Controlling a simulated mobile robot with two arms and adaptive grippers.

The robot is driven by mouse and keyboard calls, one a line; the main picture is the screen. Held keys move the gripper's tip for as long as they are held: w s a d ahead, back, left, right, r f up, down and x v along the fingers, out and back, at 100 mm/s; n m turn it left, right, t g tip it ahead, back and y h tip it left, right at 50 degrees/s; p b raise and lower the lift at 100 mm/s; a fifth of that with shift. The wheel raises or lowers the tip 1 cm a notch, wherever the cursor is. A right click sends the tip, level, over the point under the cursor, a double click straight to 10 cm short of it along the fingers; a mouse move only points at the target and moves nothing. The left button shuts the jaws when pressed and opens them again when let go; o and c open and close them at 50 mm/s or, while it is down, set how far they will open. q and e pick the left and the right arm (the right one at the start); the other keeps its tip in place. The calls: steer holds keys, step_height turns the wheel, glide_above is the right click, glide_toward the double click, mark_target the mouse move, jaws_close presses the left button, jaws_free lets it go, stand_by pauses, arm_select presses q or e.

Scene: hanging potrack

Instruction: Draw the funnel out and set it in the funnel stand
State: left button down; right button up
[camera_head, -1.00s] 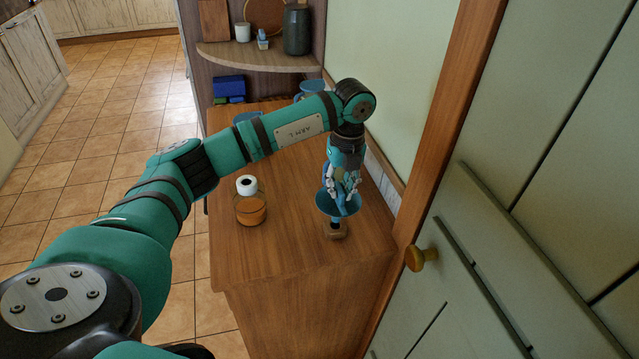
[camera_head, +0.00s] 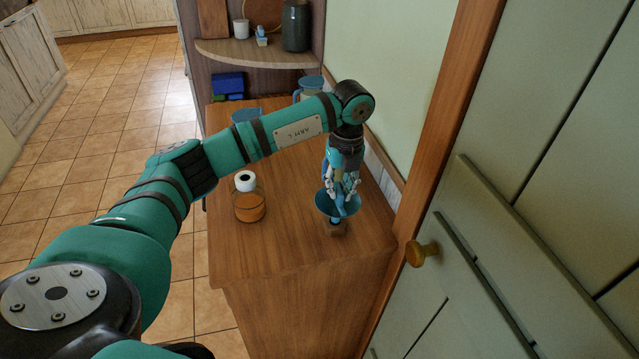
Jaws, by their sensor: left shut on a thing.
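My left gripper (camera_head: 343,188) is shut on the blue funnel (camera_head: 329,208), and its fingers hide part of the bowl. The funnel is upright, with its narrow end down at the small brown wooden stand (camera_head: 335,230) near the front right of the wooden top. I cannot tell whether the spout touches the stand or sits inside it. A clear bottle (camera_head: 250,207) with amber liquid and a white neck ring stands apart to the left, without a funnel in it. My right gripper is not in view.
The wooden cabinet top (camera_head: 285,235) has free room between bottle and stand. A blue-topped jug (camera_head: 310,84) and a blue item (camera_head: 246,115) stand at the back, partly behind my arm. A wall and a door with a brass knob (camera_head: 421,252) are close on the right.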

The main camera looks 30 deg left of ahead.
arm_select(q)
steer(key=shift+f+b, duration=0.75)
steer(key=shift+f, duration=0.45)
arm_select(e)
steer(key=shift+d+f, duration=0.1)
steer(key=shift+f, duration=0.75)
arm_select(q)
steer(key=c, duration=1.2)
jaws_free()
steer(key=shift+c, duration=0.2)
steer(key=shift+r, duration=0.1)
steer(key=shift+a+r, duration=0.1)
steer(key=shift+r, duration=0.15)
steer(key=r, duration=1)
steer(key=shift+d+r, duration=0.2)
steer(key=shift+r, duration=0.6)
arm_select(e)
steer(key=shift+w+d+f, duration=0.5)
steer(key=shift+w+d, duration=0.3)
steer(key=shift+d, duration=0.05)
arm_select(q)
steer(key=shift+w+d+f, duration=0.1)
steer(key=shift+w, duration=0.2)
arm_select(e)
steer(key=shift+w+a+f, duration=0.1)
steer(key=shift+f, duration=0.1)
